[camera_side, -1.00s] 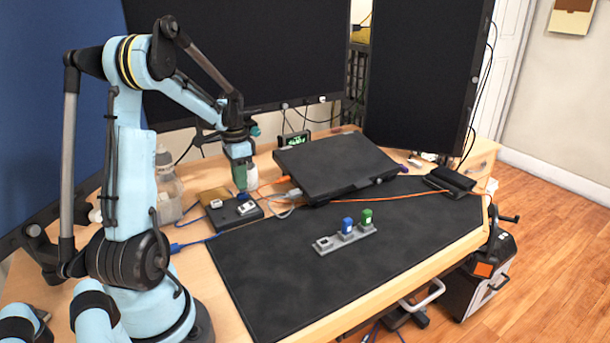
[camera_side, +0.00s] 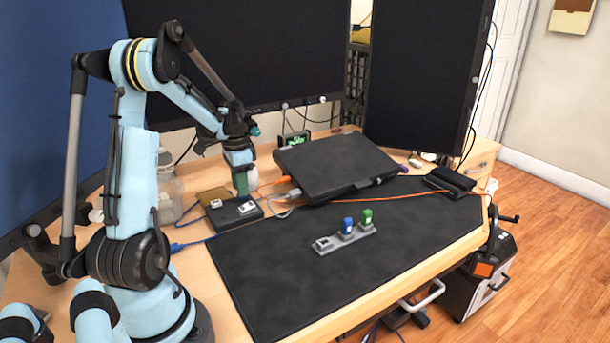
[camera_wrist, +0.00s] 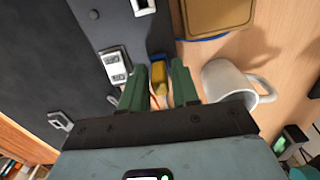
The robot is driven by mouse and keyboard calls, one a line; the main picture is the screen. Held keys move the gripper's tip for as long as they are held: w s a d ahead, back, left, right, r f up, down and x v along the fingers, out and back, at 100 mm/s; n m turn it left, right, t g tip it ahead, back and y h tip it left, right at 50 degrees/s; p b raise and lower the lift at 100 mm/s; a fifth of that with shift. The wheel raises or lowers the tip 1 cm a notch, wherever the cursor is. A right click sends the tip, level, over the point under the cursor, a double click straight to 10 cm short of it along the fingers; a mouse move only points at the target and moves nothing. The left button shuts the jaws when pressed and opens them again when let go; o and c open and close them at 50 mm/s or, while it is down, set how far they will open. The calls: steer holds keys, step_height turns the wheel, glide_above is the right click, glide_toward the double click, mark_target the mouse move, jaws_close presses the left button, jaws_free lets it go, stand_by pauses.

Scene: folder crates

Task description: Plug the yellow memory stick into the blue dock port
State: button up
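The yellow memory stick (camera_wrist: 158,76) is between the green fingers of my gripper (camera_wrist: 160,72) in the wrist view, and the fingers appear closed on its sides. In the side view my gripper (camera_side: 241,188) points down at the back of the black dock (camera_side: 228,223). The dock also shows in the wrist view (camera_wrist: 90,35). A little blue shows at the stick's far end, where the blue port lies. The fingers hide the stick and that port in the side view. I cannot tell how deep the stick sits in it.
A white plug (camera_side: 247,208) stands on the dock close beside the fingers. A grey holder (camera_side: 335,243) on the dark mat carries a blue stick (camera_side: 347,226) and a green stick (camera_side: 367,216). A white mug (camera_wrist: 226,82) stands close by. A laptop (camera_side: 335,165) is to the right.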

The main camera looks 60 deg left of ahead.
steer(key=o, duration=0.3)
step_height(320, 180, up, 12)
stand_by(0.7)
steer(key=w+d+r+t+y, duration=0.1)
steer(key=w+d+t, duration=0.3)
steer(key=d, duration=1.1)
steer(key=d+f+t, duration=0.1)
steer(key=d, duration=0.7)
steer(key=s+d+f+t+h, duration=0.1)
steer(key=d+f+t, duration=0.1)
steer(key=d, duration=0.7)
steer(key=shift+s+d+f, duration=0.25)
